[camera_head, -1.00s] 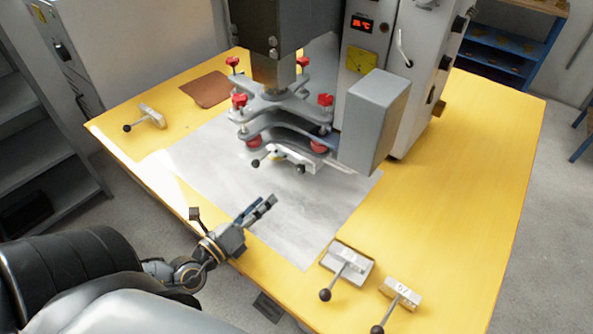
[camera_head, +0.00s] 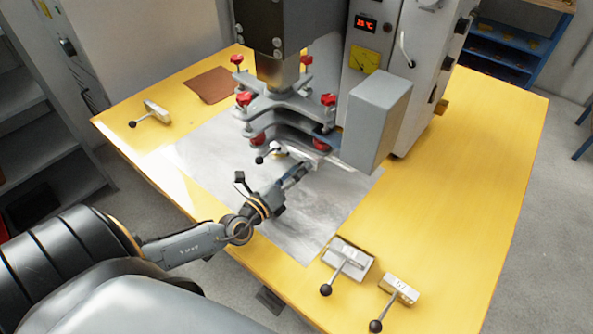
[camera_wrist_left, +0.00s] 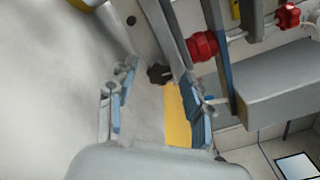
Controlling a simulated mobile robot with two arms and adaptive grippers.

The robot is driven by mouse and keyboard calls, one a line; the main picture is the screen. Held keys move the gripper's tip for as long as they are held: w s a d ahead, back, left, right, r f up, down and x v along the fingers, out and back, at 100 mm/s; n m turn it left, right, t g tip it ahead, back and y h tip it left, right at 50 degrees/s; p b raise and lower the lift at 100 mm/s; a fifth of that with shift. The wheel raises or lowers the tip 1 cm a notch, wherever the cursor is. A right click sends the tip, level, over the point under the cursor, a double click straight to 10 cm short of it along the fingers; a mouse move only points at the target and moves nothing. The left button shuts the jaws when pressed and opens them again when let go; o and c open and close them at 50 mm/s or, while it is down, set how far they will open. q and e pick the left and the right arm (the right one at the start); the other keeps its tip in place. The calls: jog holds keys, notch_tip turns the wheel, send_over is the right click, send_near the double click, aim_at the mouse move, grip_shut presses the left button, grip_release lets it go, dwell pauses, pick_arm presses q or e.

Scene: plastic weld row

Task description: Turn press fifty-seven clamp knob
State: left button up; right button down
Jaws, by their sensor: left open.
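The press (camera_head: 275,110) stands at the back middle of the yellow table, with red knobs (camera_head: 327,99) at the corners of its clamp plates. In the left wrist view a black lobed knob (camera_wrist_left: 160,73) lies just beyond and between my left fingertips, with a red knob (camera_wrist_left: 203,46) to its right. My left gripper (camera_head: 300,170) is open at the front of the lower plates; it also shows in the left wrist view (camera_wrist_left: 162,103). Nothing is between its fingers. My right gripper is not in view.
A grey box (camera_head: 375,120) overhangs on the right. Handled blocks stand at the front right (camera_head: 348,258) (camera_head: 399,290) and back left (camera_head: 156,112). The grey mat (camera_head: 215,160) is otherwise clear.

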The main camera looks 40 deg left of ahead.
pick_arm(q)
grip_shut()
